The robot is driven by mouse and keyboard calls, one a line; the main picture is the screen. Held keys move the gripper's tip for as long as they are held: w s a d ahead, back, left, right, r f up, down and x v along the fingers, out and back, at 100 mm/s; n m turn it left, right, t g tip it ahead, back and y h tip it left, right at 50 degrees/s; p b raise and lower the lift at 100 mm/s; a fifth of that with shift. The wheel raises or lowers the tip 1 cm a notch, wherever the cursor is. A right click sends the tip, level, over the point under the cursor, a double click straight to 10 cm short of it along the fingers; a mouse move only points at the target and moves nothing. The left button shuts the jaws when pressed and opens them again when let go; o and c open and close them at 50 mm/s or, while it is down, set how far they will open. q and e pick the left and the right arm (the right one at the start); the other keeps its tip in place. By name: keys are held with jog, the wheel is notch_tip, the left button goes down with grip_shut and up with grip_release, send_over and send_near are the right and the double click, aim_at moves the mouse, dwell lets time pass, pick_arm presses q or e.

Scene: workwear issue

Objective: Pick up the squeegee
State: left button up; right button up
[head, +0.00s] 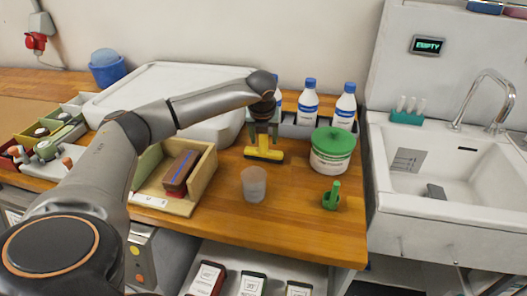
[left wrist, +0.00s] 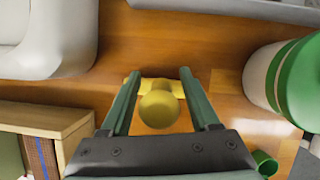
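The yellow squeegee (head: 264,155) stands on the wooden worktop with its wide part down and its handle up. My left gripper (head: 263,128) is above it, pointing down, and partly hides the handle in the head view. In the left wrist view, the squeegee's round handle end (left wrist: 159,109) lies between the two green fingers of my left gripper (left wrist: 160,95). The fingers are apart, with a gap on each side of the handle. My right gripper is not in view.
A white tub with a green lid (head: 333,150) stands close at right, blue-capped bottles (head: 308,103) behind. A clear cup (head: 254,184) and a green object (head: 332,196) stand in front. A wooden box (head: 205,168) and large white container (head: 150,85) are at left.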

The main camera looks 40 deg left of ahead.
pick_arm(q)
grip_shut()
jog(key=shift+r, duration=0.15)
dwell(0.5)
